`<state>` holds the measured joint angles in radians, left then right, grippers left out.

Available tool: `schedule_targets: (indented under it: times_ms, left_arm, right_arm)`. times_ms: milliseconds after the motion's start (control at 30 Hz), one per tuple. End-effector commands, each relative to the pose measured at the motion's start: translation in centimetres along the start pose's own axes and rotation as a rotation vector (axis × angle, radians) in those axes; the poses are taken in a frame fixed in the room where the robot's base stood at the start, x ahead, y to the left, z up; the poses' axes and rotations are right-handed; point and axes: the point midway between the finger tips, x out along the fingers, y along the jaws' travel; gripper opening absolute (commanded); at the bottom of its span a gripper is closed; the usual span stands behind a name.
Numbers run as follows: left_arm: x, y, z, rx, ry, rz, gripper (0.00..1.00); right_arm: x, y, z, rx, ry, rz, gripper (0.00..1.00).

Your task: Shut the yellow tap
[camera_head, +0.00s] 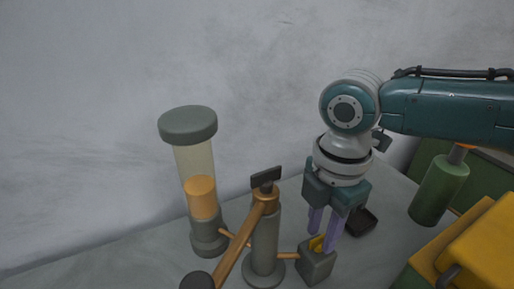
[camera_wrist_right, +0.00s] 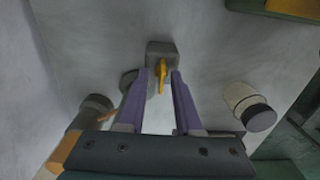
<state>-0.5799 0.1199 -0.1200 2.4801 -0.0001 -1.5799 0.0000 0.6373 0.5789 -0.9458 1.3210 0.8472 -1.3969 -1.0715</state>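The yellow tap (camera_head: 317,243) sits on top of a small grey block (camera_head: 316,266). It also shows in the right wrist view as a narrow yellow handle (camera_wrist_right: 161,76) on the block (camera_wrist_right: 161,49). My right gripper (camera_head: 324,240) points down over it, its two purple fingers apart. In the right wrist view, the fingertips (camera_wrist_right: 161,72) stand on either side of the handle, with visible gaps. The fingers hide part of the tap in the head view. I cannot tell whether either finger touches it. My left gripper is not in view.
A grey column (camera_head: 264,245) with copper pipes and a dark top handle stands left of the block. Behind it is a clear cylinder (camera_head: 195,160) with orange contents. A green cylinder (camera_head: 438,190) and yellow-and-green machine (camera_head: 480,250) stand right. A small dark object (camera_head: 363,222) lies near the gripper.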

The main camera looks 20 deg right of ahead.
Motion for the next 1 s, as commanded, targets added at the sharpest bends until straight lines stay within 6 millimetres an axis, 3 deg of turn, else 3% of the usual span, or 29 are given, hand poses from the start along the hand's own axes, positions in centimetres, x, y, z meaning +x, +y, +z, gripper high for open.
schedule_targets:
  times_ms: [367,800,1000]
  left_arm:
    - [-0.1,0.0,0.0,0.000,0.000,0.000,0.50]
    - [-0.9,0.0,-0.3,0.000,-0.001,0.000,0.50]
    - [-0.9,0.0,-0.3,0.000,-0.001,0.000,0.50]
  right_arm:
    - [-0.6,0.0,-0.1,-0.002,0.003,0.000,0.38]
    - [-8.4,0.1,0.0,-0.003,0.002,0.001,0.38]
    - [-9.9,0.0,0.0,-0.001,0.001,-0.001,0.38]
